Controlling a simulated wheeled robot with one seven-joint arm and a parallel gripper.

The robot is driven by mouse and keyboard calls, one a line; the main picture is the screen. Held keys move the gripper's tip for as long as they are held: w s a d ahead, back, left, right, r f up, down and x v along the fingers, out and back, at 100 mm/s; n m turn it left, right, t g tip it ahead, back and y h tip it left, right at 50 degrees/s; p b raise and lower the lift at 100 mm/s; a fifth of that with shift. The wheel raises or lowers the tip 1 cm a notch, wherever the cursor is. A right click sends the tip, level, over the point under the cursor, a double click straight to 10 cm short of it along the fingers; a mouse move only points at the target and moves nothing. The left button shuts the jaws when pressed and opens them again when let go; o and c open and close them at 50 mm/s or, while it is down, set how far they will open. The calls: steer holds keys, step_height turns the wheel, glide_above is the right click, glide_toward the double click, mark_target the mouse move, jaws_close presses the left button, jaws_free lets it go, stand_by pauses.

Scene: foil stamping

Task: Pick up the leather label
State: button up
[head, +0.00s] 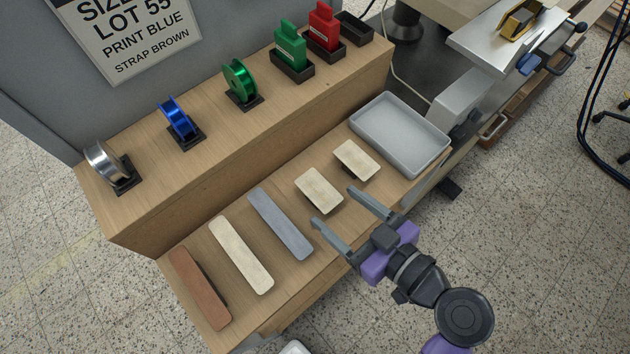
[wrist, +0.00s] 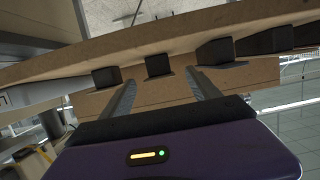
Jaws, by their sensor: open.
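Two small cream rectangular pieces lie raised on the lower wooden shelf: a nearer one (head: 319,190) and a farther one (head: 356,160). Either could be the leather label; I cannot tell which. Three long straps lie to the left: brown (head: 200,287), cream (head: 241,254) and grey (head: 280,223). My gripper (head: 334,206) is open and empty, near the shelf's front edge. In the head view its fingertips point towards the cream pieces, apart from them as far as I can tell. The wrist view also shows the spread fingers (wrist: 160,88), with no label clearly visible between them.
A grey tray (head: 433,168) stands at the shelf's right end. The raised back shelf (head: 232,150) holds silver, blue and green spools and green and red blocks in dark holders. A metal machine (head: 500,45) stands beyond the tray. A sign hangs at upper left.

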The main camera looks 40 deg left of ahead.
mark_target(319, 190)
steer(key=x, duration=0.1)
steer(key=p+x, duration=0.1)
steer(key=x, duration=0.1)
steer(key=r+x, duration=0.1)
steer(key=x, duration=0.1)
steer(key=shift+a+p, duration=0.25)
steer(key=shift+p, duration=0.1)
steer(key=shift+w+a+f, duration=0.15)
steer(key=shift+a+f, duration=0.1)
steer(key=shift+a, duration=0.25)
steer(key=c, duration=1.4)
